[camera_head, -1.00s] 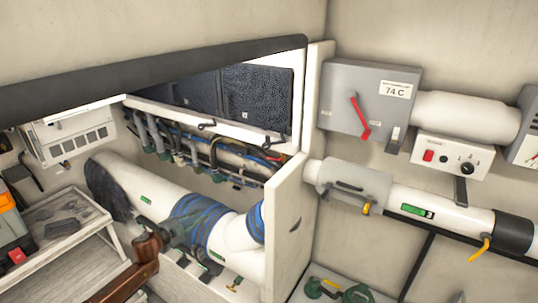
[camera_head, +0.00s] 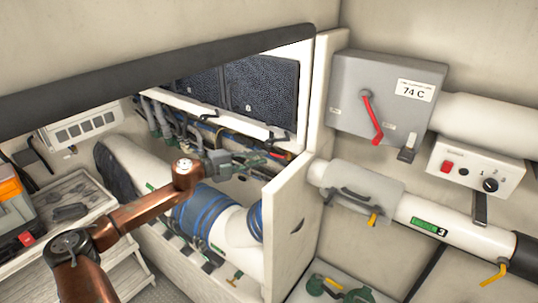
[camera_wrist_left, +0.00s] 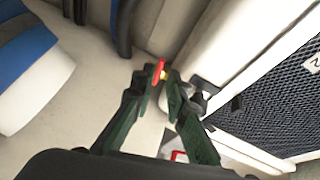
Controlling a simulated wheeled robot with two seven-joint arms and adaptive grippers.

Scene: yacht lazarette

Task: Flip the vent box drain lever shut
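My left gripper (camera_head: 250,161) is inside the locker recess, over the pipes and hoses. In the left wrist view its fingertips (camera_wrist_left: 161,76) are a small distance apart. A small red lever (camera_wrist_left: 159,69) with a yellow part beside it shows between or just beyond the tips. I cannot tell whether the fingers touch it. Another red lever (camera_head: 372,118) hangs on the front of the grey box (camera_head: 350,80) labelled 74 C, tilted down to the right, away from the gripper. My right gripper is not in view.
A white partition (camera_head: 290,225) borders the recess on the right. Dark mesh panels (camera_head: 262,88) are behind the gripper. A white pipe with blue bands (camera_head: 197,210) runs below my left arm. A white control box (camera_head: 473,165) and a wall pipe (camera_head: 470,236) are on the right.

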